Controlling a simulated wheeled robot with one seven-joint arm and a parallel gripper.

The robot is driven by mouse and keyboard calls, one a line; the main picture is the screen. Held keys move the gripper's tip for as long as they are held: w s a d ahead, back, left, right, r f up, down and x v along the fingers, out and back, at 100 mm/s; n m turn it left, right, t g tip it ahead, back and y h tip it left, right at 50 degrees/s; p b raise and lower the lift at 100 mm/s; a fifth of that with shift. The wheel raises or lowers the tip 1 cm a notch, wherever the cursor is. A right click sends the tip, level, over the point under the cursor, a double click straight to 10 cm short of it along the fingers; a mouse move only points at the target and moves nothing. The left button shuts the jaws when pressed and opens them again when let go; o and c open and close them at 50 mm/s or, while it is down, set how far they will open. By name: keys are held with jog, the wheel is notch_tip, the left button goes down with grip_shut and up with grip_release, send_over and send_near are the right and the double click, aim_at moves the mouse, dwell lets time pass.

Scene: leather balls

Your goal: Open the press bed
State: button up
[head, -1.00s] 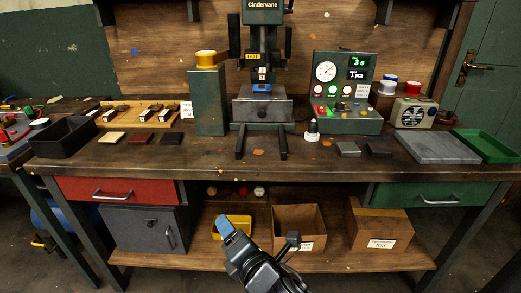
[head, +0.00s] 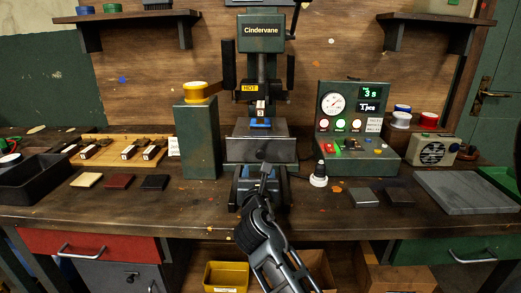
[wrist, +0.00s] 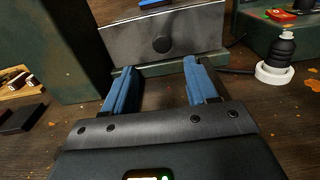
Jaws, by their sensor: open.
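The press (head: 261,70), green and labelled Cindervane, stands at the middle of the bench. In the head view my gripper (head: 260,180) is just below and in front of the bed, partly hidden by my arm.
A green post with a yellow roll (head: 200,130) stands close left of the press. The control box (head: 352,130) and a white-based black knob stamp (head: 319,174) stand right. Small coloured slabs (head: 119,181) lie left; a grey slab (head: 450,190) lies right.

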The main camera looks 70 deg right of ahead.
aim_at(260, 155)
jog(key=shift+x, duration=0.95)
jog(key=x, duration=0.7)
jog(key=shift+s+d+r, duration=0.1)
jog(key=shift+d, duration=0.05)
jog(key=shift+c, duration=0.3)
grip_shut()
